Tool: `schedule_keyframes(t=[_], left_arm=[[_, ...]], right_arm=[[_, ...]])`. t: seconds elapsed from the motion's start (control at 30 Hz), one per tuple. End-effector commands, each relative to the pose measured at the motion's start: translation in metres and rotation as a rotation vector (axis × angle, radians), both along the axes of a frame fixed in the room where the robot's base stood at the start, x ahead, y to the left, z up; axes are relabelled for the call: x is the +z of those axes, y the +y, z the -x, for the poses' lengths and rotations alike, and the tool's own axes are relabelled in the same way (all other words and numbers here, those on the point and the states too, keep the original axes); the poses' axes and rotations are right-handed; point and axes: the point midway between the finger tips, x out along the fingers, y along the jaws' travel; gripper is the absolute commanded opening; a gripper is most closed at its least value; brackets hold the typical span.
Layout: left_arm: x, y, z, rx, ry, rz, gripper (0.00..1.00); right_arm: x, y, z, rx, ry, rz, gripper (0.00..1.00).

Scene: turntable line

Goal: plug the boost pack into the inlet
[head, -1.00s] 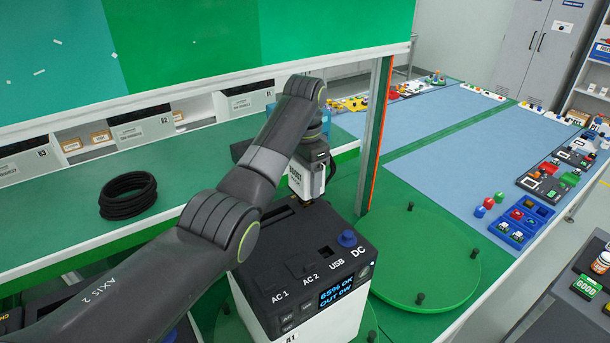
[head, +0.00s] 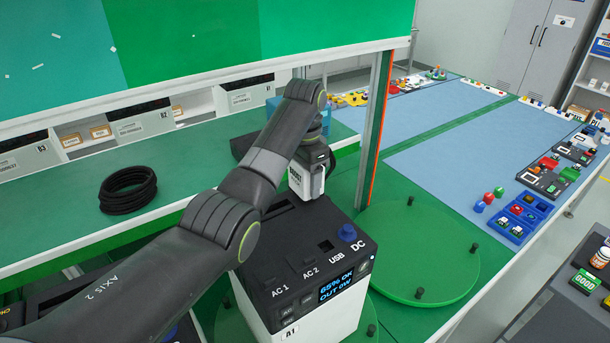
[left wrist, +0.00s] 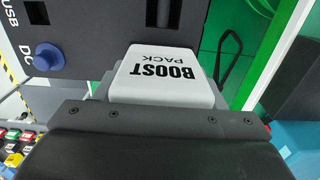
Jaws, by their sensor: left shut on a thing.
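The boost pack (head: 306,182) is a white block with black lettering, at the rear edge of the power station's top in the head view. My left gripper (head: 314,160) is shut on it from above. The left wrist view shows the pack (left wrist: 165,75) close up between the jaws (left wrist: 160,98). The power station (head: 300,250) is a white box with a dark top, a lit display and a blue knob. A long dark slot (head: 278,213) lies in its top; this slot (left wrist: 158,14) is just beyond the pack in the wrist view. I cannot tell whether pack and station touch. My right gripper is not in view.
An orange-edged post (head: 374,130) stands close right of the pack. A green turntable (head: 425,255) with dark pegs is right of the station. A black cable coil (head: 128,190) lies on the green shelf (head: 80,225) at left. The blue mats at right are largely clear.

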Motion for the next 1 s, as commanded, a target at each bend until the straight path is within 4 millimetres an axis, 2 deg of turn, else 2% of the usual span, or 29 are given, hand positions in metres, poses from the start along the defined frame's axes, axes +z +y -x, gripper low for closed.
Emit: schedule_keyframes(t=[0.2, 0.23, 0.4, 0.63, 0.77, 0.87, 1.0], left_arm=[[-0.002, 0.0, -0.001, -0.001, -0.004, 0.001, 0.11], [-0.002, 0.0, -0.001, -0.001, -0.005, 0.0, 0.65], [-0.002, 0.0, 0.0, 0.0, -0.003, 0.001, 0.87], [-0.006, 0.0, 0.0, 0.0, 0.003, -0.001, 0.89], [-0.001, 0.0, 0.0, 0.0, 0.001, 0.0, 0.89], [0.011, 0.0, -0.001, 0.001, -0.004, 0.0, 0.89], [0.041, 0.0, -0.003, 0.003, -0.005, 0.0, 0.89]], right_arm=[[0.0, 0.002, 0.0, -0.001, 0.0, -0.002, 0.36], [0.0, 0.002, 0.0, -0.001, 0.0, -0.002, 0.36], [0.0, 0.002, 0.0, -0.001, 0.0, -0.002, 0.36], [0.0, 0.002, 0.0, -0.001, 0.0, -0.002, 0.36], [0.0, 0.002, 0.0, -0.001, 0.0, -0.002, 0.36], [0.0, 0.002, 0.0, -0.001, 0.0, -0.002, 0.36], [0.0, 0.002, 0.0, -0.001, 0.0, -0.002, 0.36]])
